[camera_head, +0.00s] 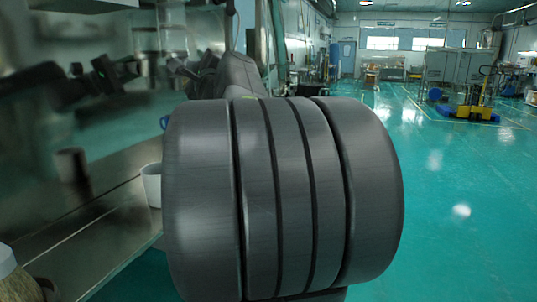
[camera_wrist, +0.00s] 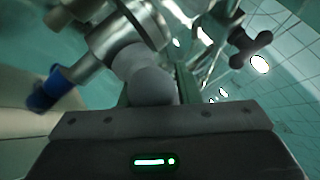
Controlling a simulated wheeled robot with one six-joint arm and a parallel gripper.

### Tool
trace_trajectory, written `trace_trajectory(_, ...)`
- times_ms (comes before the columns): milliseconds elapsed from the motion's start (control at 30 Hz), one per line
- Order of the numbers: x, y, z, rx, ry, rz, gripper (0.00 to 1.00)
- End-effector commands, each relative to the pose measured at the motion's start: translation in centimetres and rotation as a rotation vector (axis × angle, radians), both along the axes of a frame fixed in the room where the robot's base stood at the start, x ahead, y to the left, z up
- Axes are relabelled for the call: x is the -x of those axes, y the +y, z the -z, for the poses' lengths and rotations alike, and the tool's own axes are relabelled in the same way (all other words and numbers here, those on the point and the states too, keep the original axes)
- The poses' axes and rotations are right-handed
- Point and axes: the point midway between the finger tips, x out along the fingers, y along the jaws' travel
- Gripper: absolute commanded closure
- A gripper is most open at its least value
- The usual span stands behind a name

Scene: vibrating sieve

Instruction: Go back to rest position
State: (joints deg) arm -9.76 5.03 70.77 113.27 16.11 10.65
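In the wrist view, the dark body of my gripper (camera_wrist: 155,145) fills the bottom edge, with a lit green strip on it. Its fingertips do not show clearly, so I cannot tell whether they are open or shut, or whether they hold anything. Just beyond it is a metal cylindrical fitting (camera_wrist: 122,40) with a rounded grey end. A black knob (camera_wrist: 250,45) and a blue part (camera_wrist: 50,92) are on either side. In the head view, my large grey arm link fills the middle and hides my gripper.
In the head view, a steel worktop (camera_head: 110,225) runs along the left under a shiny panel. A white cup (camera_head: 152,184) stands beside my arm, and a brush (camera_head: 15,275) is at the lower left.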

Motion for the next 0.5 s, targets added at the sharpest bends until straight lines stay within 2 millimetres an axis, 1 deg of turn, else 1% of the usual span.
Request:
trace_trajectory(33, 0.0, 0.0, -0.5, -0.004, 0.012, 0.0, 0.7)
trace_trajectory(500, -0.06, -0.03, -0.33, -0.041, 0.119, 0.0, 0.7)
